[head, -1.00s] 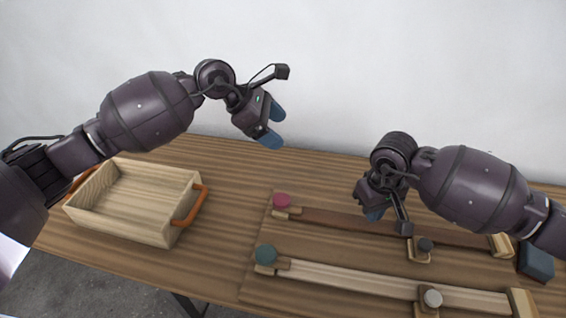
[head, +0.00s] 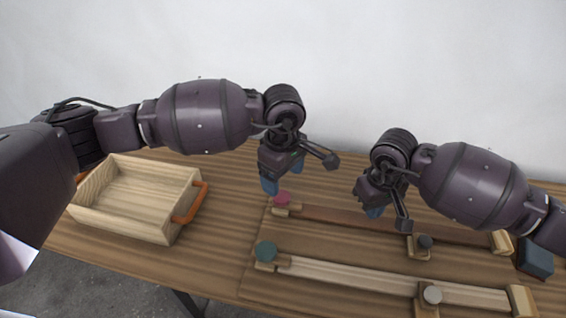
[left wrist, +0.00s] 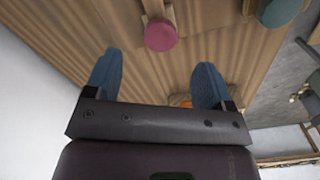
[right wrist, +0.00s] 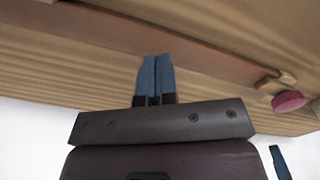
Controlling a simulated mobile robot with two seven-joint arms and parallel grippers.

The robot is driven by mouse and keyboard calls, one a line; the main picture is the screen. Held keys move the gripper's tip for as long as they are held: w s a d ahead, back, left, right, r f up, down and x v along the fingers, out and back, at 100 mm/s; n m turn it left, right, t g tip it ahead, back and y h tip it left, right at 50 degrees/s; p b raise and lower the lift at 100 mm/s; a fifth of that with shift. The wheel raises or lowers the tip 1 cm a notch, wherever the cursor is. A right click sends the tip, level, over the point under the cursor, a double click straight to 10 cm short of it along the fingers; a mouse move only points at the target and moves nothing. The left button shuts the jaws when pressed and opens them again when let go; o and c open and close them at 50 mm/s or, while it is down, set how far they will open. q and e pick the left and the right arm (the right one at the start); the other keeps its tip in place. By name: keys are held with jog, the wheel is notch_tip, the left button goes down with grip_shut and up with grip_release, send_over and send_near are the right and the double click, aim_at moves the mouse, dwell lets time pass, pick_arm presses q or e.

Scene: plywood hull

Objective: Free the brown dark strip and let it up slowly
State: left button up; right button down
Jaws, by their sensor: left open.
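The brown dark strip (head: 345,218) lies along the back of the board, and it also shows in the right wrist view (right wrist: 200,58). A pink knob (head: 282,198) on a pale wooden block sits at its left end; the left wrist view shows this knob (left wrist: 160,35) ahead of the fingers. My left gripper (head: 283,177) is open and empty, just above and behind the pink knob. My right gripper (head: 374,212) has its blue fingers together at the strip's middle, with nothing visible between them (right wrist: 155,62). I cannot tell whether they touch the strip.
A dark knob on a block (head: 424,243) sits near the strip's right part. A wooden tray (head: 140,200) with orange handles stands left. A blue block (head: 536,262) is far right.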

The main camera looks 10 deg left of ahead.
aim_at(284, 196)
pick_arm(q)
notch_tip(284, 196, down, 8)
jog(key=shift+r, duration=0.1)
dwell(0.4)
jog(key=c, duration=1)
jog(key=shift+d, duration=0.1)
pick_arm(e)
jog(key=shift+f, duration=1.15)
jog(key=shift+f, duration=0.15)
pick_arm(q)
jog(key=shift+m, duration=1.4)
